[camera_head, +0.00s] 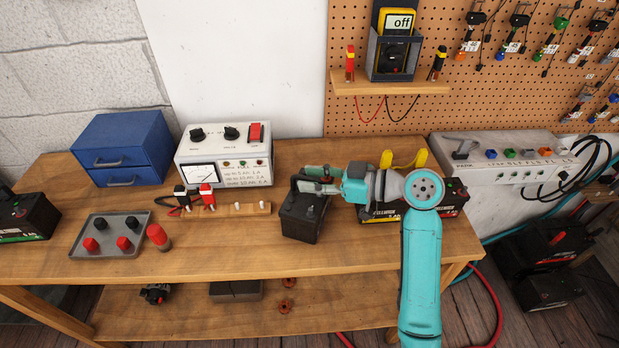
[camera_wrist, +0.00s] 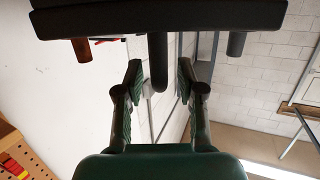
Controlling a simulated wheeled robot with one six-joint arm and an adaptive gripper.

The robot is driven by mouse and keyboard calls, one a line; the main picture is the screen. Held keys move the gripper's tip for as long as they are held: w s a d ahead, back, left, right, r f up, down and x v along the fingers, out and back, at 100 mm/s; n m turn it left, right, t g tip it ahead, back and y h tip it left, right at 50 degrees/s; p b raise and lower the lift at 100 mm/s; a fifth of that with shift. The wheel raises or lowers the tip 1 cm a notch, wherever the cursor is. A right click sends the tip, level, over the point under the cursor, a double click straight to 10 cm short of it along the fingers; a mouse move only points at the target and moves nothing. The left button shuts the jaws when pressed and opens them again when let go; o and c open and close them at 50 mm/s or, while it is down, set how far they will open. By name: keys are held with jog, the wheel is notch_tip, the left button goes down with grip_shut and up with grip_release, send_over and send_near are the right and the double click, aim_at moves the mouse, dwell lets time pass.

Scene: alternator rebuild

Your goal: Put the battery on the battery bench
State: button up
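My gripper (camera_head: 318,186) is level and comes in from the right at the battery's top. In the wrist view my gripper (camera_wrist: 158,80) has its fingers apart on either side of the bar, with a gap visible on both sides. Contact below is hidden in the head view.
Another battery (camera_head: 452,197) lies partly behind my arm. A charger (camera_head: 224,156), clamp rack (camera_head: 240,210), grey tray (camera_head: 80,246) and blue drawers (camera_head: 125,146) stand to the left. A further battery (camera_head: 25,216) sits at the left edge. The front strip is clear.

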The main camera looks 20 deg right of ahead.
jog(key=v, duration=1.1)
